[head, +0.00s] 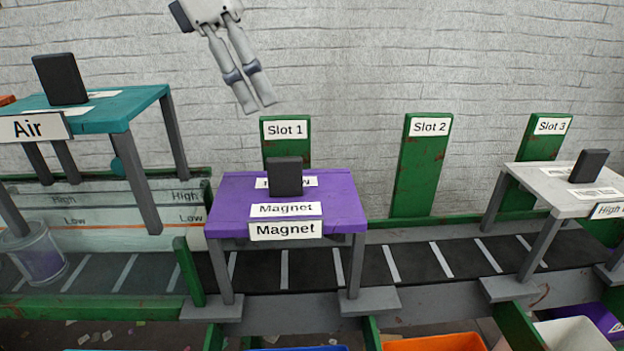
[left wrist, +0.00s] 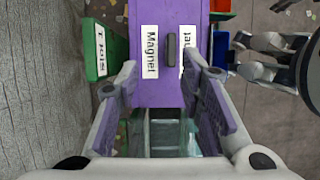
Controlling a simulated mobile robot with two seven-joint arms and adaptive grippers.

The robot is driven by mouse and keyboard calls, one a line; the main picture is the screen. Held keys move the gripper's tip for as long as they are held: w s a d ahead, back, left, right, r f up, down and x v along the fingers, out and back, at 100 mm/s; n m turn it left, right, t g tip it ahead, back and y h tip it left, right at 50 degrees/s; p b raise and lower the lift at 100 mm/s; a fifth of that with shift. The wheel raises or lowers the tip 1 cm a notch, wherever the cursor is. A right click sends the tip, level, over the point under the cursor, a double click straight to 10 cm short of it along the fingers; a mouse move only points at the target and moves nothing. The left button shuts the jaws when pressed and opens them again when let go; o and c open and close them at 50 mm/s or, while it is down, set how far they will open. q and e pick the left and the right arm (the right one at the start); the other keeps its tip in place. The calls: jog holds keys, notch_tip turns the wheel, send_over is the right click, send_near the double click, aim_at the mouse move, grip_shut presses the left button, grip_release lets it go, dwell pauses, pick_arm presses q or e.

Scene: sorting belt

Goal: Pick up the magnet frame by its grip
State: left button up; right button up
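The magnet frame (head: 340,200) is a purple table-like stand with grey legs, straddling the belt in front of the Slot 1 post. Its black block grip (head: 285,176) stands upright on top. My left gripper (head: 258,108) is above and behind the frame, slightly left of the grip, pointing down and empty. In the left wrist view, its fingers (left wrist: 162,73) are spread apart, with the purple top (left wrist: 172,12) and the grip (left wrist: 170,48) beyond them. My right gripper (left wrist: 238,54) shows small at the right of that view, its fingers apart and empty.
A teal Air frame (head: 115,108) stands at left and a white frame (head: 540,178) at right, each with a black grip. Green posts for Slot 2 (head: 425,170) and Slot 3 (head: 545,150) rise behind the belt (head: 430,262). An orange bin (head: 435,343) is in front.

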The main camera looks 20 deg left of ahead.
pick_arm(q)
send_over(283, 158)
jog(key=s+a, duration=0.1)
jog(key=a, duration=0.1)
notch_tip(283, 158, down, 4)
jog(key=shift+f, duration=0.15)
jog(key=x, duration=0.7)
jog(key=shift+a, duration=0.1)
grip_shut()
